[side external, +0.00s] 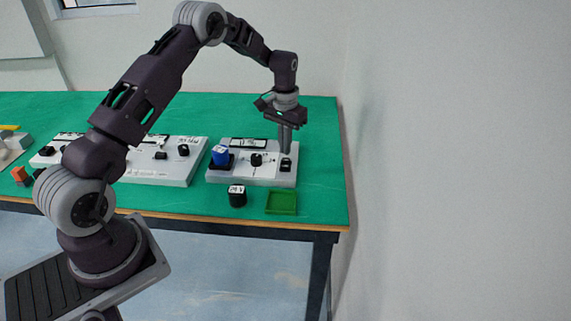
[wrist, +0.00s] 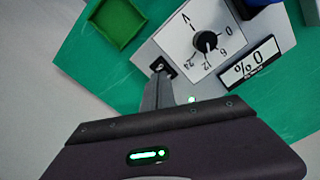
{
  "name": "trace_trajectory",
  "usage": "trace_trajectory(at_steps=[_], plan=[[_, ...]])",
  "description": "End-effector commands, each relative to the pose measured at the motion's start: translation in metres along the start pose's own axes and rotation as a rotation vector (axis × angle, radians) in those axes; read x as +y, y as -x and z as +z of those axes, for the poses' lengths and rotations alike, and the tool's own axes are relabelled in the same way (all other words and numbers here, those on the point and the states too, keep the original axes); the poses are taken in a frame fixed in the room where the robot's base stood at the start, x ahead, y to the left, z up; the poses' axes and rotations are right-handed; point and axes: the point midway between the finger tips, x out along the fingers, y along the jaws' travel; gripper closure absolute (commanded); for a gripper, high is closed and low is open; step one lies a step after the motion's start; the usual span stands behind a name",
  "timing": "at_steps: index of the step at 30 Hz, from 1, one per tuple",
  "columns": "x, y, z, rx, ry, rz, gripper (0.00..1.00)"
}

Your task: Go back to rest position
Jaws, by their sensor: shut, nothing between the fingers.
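My gripper (side external: 286,152) points down over the right end of a small white panel box (side external: 250,179). Its fingers are shut and empty, close above a small black switch (side external: 287,166); I cannot tell whether they touch it. In the wrist view my gripper (wrist: 160,72) shows with its fingertips at that switch, partly covering it. The panel also carries a black dial (side external: 256,160), seen in the wrist view with a printed scale around it (wrist: 205,41). A blue block (side external: 220,155) sits at the panel's left end.
A green tray (side external: 281,203) and a black block (side external: 237,196) stand in front of the panel on the green table (side external: 320,180). A longer white panel box (side external: 165,173) and an orange block (side external: 20,176) are to the left. A wall is at the right.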

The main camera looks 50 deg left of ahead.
Motion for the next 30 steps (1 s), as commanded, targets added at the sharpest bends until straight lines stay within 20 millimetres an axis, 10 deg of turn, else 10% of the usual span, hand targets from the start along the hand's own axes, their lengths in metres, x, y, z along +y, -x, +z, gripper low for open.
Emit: trace_trajectory(at_steps=[17, 20, 26, 30], plan=[[0.001, 0.028, 0.001, 0.003, -0.002, 0.0, 1.0], [0.013, 0.064, 0.01, 0.037, -0.017, 0.0, 1.0], [0.059, 0.195, 0.097, 0.179, -0.092, 0.006, 1.0], [0.08, 0.253, 0.196, 0.29, -0.151, 0.021, 1.0]])
